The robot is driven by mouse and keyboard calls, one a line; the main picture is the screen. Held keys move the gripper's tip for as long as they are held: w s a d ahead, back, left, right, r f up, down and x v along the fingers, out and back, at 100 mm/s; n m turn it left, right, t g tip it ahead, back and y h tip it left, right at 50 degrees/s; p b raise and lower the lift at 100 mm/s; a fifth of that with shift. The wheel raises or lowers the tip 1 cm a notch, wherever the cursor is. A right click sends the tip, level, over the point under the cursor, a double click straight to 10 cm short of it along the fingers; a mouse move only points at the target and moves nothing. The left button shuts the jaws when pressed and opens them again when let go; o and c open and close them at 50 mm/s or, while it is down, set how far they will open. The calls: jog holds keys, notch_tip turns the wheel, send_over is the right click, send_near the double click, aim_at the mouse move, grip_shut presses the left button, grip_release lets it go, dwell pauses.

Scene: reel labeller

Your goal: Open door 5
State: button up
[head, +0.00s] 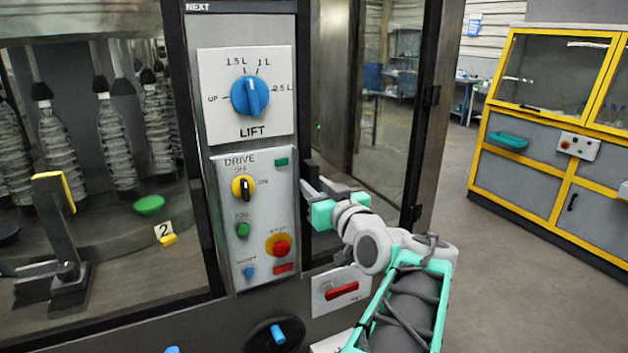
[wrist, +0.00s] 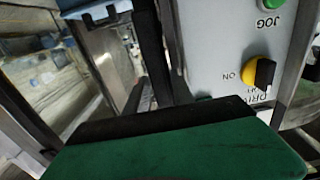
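No number 5 shows on any door. A dark-framed glazed door (head: 428,110) stands to the right of the control panel, with hinge-like fittings on its right upright. A gap or dark opening lies between it and the panel. My gripper (head: 318,178) is at the panel's right edge, level with the drive switch. Its fingers point toward the dark upright there. In the wrist view, a large green part with a dark edge, seemingly my gripper (wrist: 180,135), fills the bottom. A black upright bar (wrist: 150,50) stands just beyond it. Whether it touches the bar, and the finger opening, cannot be told.
The control panel (head: 225,262) has a blue lift dial (head: 250,96), a yellow drive switch (head: 243,188) and a red stop button (head: 279,246) close to my gripper. A red handle (head: 341,290) sits below. Yellow-framed cabinets (head: 545,140) stand right, with clear floor before them.

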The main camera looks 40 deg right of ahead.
jog(key=shift+w+d, duration=0.1)
jog(key=shift+w, duration=0.25)
jog(key=shift+c, duration=0.2)
grip_shut()
dwell(1.0)
